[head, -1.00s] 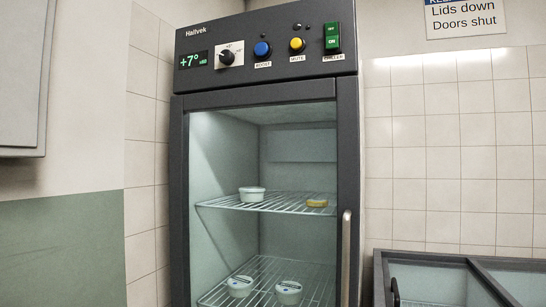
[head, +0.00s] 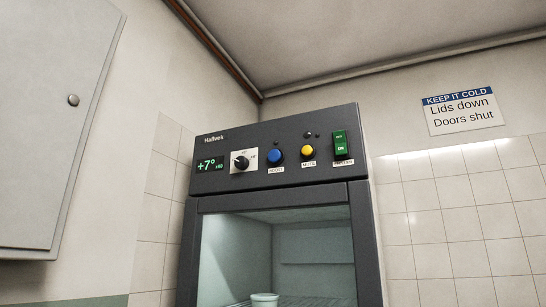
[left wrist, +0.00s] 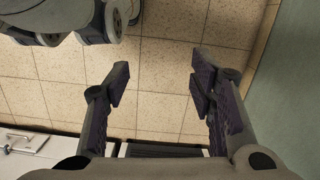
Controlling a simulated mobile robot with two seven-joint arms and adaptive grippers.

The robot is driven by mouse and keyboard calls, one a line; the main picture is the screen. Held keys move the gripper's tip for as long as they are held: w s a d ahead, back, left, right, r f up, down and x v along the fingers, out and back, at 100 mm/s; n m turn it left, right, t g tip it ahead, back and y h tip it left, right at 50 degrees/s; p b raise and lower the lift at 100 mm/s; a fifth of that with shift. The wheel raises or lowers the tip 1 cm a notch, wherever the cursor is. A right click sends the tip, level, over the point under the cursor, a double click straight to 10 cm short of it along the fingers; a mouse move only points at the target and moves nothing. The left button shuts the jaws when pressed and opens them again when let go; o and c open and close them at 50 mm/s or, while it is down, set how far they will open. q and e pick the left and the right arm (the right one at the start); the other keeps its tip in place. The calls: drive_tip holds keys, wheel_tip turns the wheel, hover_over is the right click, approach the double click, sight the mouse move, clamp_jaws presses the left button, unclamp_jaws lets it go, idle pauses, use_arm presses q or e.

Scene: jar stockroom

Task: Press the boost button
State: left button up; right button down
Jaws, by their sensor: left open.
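The blue boost button (head: 275,156) is on the dark control panel (head: 228,178) at the top of the fridge, in the middle of the head view. It has a label under it and stands between a black rotary knob (head: 241,162) and a yellow mute button (head: 307,151). A green switch (head: 340,145) is at the panel's right end. My left gripper (left wrist: 160,80) shows only in the left wrist view, open and empty above a tiled floor. My right gripper is in neither view.
A display reading +7° (head: 207,165) is at the panel's left. The fridge's glass door (head: 285,255) is below, with a white tub (head: 264,300) inside. A grey wall cabinet (head: 50,130) is at left. In the left wrist view, floor tiles (left wrist: 160,115) lie clear beneath the fingers.

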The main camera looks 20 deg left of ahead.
use_arm(q)
clamp_jaws()
idle(1.1)
